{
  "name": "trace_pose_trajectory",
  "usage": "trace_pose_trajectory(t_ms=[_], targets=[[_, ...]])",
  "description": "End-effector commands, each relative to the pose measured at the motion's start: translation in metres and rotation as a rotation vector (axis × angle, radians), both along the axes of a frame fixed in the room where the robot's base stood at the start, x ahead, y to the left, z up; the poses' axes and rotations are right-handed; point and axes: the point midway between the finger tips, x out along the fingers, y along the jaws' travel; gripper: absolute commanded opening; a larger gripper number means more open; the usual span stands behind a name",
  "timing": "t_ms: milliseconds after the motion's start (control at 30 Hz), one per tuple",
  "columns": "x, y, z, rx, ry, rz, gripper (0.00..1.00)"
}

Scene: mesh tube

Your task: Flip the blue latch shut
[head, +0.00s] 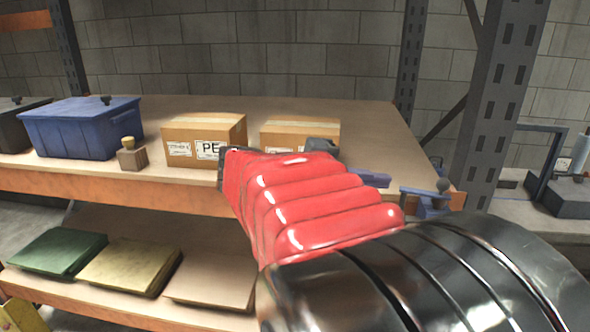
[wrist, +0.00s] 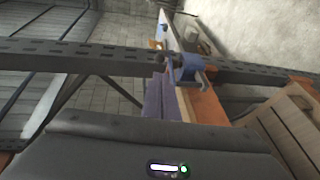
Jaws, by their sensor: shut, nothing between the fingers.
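The blue latch (head: 430,203) sits at the right front corner of the wooden shelf top, with a round grey knob standing up on it. In the wrist view the blue latch (wrist: 190,68) shows near the top middle, with the dark knob at its upper left side. My gripper (wrist: 155,128) shows as a wide dark shape across the bottom of the wrist view. It is shut and empty, apart from the latch. In the head view my red and black arm crosses in front of the shelf and hides part of it.
A flat blue-violet piece (head: 372,178) lies on the shelf left of the latch. A grey upright post (head: 500,90) stands close behind and right of the latch. Two cartons (head: 204,140) and a blue bin (head: 82,130) stand farther left. The shelf top behind the cartons is clear.

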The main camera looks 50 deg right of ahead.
Motion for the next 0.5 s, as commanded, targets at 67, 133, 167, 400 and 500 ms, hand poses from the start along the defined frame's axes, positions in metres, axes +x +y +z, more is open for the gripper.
trace_pose_trajectory(t_ms=[67, 133, 167, 400, 500], targets=[[-0.007, -0.007, -0.002, 0.0, 0.001, -0.003, 0.0], [-0.012, -0.014, -0.004, 0.0, 0.0, -0.003, 0.0], [-0.014, -0.016, -0.004, 0.0, 0.0, -0.003, 0.0], [-0.031, -0.038, -0.009, 0.0, 0.001, -0.003, 0.0], [-0.038, -0.046, -0.012, 0.0, 0.0, -0.003, 0.0]])
